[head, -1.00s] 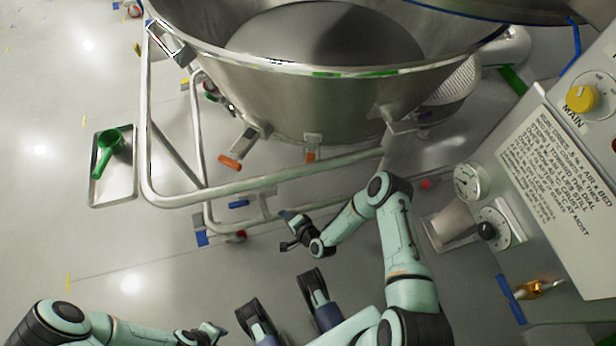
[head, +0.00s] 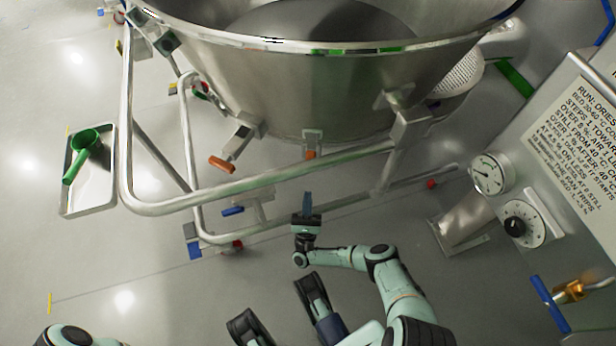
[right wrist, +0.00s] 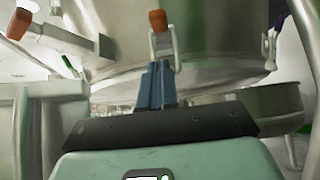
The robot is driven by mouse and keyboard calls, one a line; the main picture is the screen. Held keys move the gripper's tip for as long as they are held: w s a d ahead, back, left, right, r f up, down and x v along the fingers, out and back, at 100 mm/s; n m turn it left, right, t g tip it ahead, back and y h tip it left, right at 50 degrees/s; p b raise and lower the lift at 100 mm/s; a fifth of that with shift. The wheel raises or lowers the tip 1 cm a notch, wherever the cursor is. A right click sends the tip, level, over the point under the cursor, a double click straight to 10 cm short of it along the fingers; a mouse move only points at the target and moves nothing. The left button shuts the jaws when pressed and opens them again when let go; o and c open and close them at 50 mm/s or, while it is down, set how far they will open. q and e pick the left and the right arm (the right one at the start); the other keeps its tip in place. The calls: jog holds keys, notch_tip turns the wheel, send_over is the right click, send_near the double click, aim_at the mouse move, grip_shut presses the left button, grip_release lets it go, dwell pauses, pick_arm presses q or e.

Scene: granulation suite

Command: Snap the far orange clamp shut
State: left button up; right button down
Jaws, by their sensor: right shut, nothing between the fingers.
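Two orange-handled clamps sit on the lower wall of the steel bowl. One clamp (head: 310,154) is near the middle of the head view, with its handle close to the wall. The other clamp (head: 222,164) is to the left, with its handle sticking out. I cannot tell for sure which is the far one. My right gripper (head: 307,197) is shut and empty, below and apart from the middle clamp, fingers pointing at the bowl. In the right wrist view an orange handle (right wrist: 158,20) stands just beyond the blue fingertips (right wrist: 155,72). My left gripper is out of view.
A bent steel tube frame (head: 250,184) runs around the bowl (head: 290,85), between it and my right arm. A tray (head: 100,190) with a green scoop (head: 85,150) lies at left. A control panel (head: 570,150) with dials stands at right. Open floor lies at lower left.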

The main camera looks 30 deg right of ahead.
send_near(311, 153)
jog(key=shift+w+d+r, duration=0.1)
jog(key=shift+w+r, duration=0.25)
jog(key=shift+r, duration=0.25)
jog(key=shift+w+d+r, duration=0.15)
jog(key=shift+w+r, duration=0.15)
jog(key=shift+r, duration=0.3)
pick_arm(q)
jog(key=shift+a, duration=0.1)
